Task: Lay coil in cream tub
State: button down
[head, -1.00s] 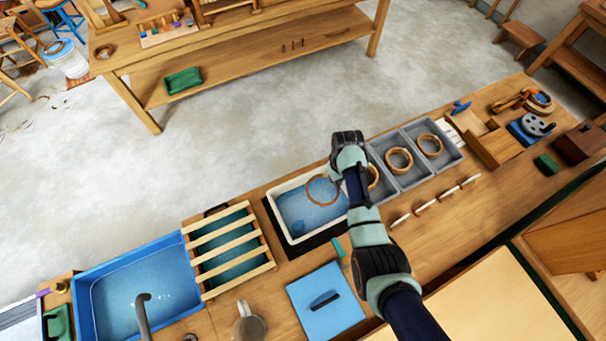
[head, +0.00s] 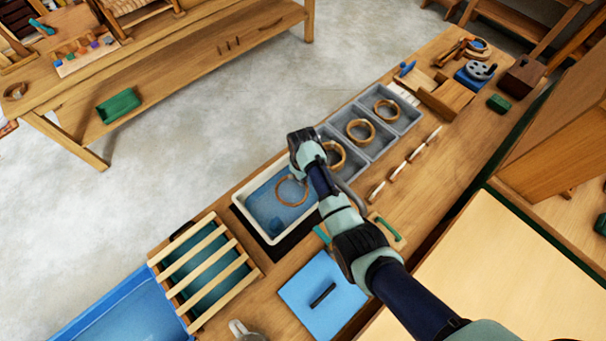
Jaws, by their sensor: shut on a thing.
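The cream tub (head: 240,206) is a rectangular tray with a pale rim and blue inside, on the bench near the middle of the head view. A thin brown ring-shaped coil (head: 279,199) shows over the right part of its blue interior. My gripper (head: 303,173) is at the coil's upper right edge and is shut on it. My wrist hides most of the fingers. I cannot tell whether the coil hangs above the tub's bottom or touches it. A dark blue lump lies inside the tub at the lower end.
A grey three-part tray (head: 408,127) with tan coils adjoins the tub on the right. A slatted rack (head: 200,262) stands at the left.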

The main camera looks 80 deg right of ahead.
jog(key=shift+f, duration=0.7)
jog(key=c, duration=0.8)
grip_release()
notch_tip(320, 180, up, 12)
jog(key=p, duration=1.1)
jog(key=shift+f, duration=0.25)
